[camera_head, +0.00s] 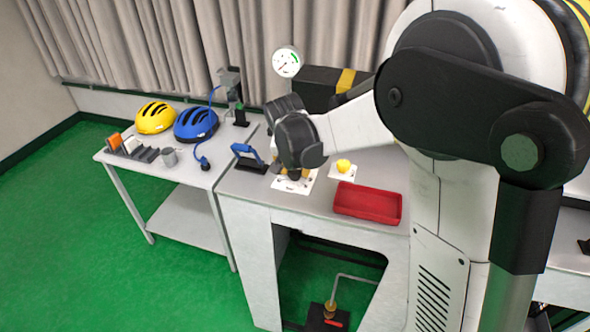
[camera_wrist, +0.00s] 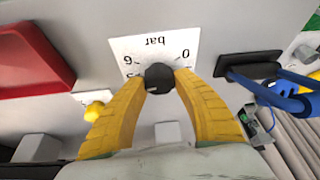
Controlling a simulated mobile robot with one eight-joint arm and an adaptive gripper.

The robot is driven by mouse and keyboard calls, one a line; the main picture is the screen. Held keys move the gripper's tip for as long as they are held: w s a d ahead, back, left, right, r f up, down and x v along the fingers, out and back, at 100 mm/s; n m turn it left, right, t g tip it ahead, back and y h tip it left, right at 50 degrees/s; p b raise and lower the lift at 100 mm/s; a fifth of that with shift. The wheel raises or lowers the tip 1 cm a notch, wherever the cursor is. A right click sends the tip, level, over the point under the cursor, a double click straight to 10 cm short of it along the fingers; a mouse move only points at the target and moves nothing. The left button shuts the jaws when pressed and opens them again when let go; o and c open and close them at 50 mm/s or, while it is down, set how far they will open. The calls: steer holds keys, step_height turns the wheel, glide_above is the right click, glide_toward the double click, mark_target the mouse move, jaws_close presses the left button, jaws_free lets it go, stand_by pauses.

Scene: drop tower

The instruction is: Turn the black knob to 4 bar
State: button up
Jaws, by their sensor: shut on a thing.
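The black knob (camera_wrist: 158,77) sits in front of a white scale plate (camera_wrist: 150,48) marked "bar", with 0 and 6 legible in the wrist view. My gripper (camera_wrist: 160,82) has yellow fingers, one on each side of the knob, and is shut on it. The fingers and knob hide part of the scale, and I cannot read the knob's setting. In the head view, my gripper (camera_head: 293,172) is over the scale plate (camera_head: 299,186) on the bench and covers the knob. A round pressure gauge (camera_head: 287,62) stands behind; its reading is too small to tell.
A red tray (camera_head: 367,203) and a yellow button (camera_head: 343,166) are to the right of the plate. A blue-handled item (camera_head: 247,155) stands close on the left. Yellow (camera_head: 155,117) and blue (camera_head: 196,123) helmets lie on the left table.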

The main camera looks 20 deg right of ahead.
steer(key=n, duration=0.2)
steer(key=n+y, duration=0.1)
steer(key=n, duration=0.1)
steer(key=shift+f+y+b, duration=0.1)
steer(key=shift+y+b, duration=0.2)
steer(key=shift+n+y, duration=0.6)
steer(key=shift+n, duration=0.9)
steer(key=o, duration=1.2)
steer(key=v, duration=1.2)
steer(key=shift+s, duration=0.25)
